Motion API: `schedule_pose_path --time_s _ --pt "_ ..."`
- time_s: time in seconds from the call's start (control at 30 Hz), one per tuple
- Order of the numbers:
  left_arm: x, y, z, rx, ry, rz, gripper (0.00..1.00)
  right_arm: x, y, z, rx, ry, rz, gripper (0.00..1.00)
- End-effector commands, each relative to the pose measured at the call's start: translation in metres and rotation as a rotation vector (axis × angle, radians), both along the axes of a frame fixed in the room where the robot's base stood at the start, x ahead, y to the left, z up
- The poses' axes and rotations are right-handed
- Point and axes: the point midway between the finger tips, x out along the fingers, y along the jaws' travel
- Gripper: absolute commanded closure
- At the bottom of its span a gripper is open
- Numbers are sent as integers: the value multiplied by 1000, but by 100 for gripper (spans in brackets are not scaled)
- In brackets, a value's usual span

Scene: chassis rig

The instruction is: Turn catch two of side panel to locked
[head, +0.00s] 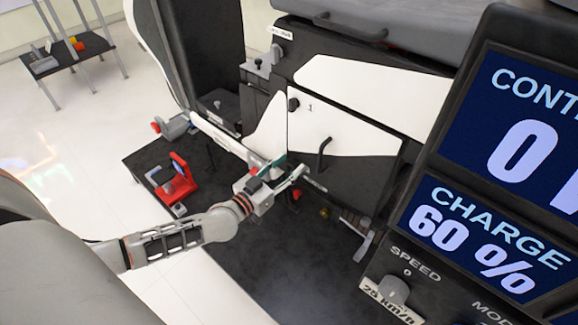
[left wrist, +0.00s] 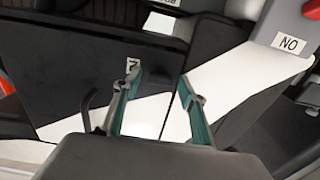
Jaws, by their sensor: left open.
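The side panel (head: 345,128), white above and dark below, stands on the chassis in the head view. A black catch knob (head: 293,104) sits at its upper left beside a "1" mark. A dark bar handle (head: 323,153) is on the panel. My left gripper (head: 291,168) is open at the panel's lower left. In the left wrist view, the open fingers (left wrist: 159,76) reach over the panel (left wrist: 75,65), and a small "2" mark (left wrist: 132,66) shows by the left fingertip. I cannot make out catch two or its setting. My right gripper is out of view.
A red fixture (head: 178,180) stands on the dark platform (head: 260,265) left of the gripper. A display console (head: 505,170) fills the right side. A small table (head: 70,50) with small parts stands far left. A grey block with an ON label (left wrist: 290,43) is near the fingers.

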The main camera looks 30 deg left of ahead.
Motion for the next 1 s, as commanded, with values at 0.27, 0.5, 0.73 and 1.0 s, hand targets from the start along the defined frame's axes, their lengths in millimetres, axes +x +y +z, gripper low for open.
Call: schedule_pose_path --time_s 0.27,0.5,0.73,1.0 --pt "1 0 0 0 0 0 61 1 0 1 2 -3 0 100" --pt "1 0 0 0 0 0 97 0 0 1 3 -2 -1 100" --pt "1 0 0 -21 3 -1 97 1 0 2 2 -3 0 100" --pt "1 0 1 -152 22 0 97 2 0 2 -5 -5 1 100"
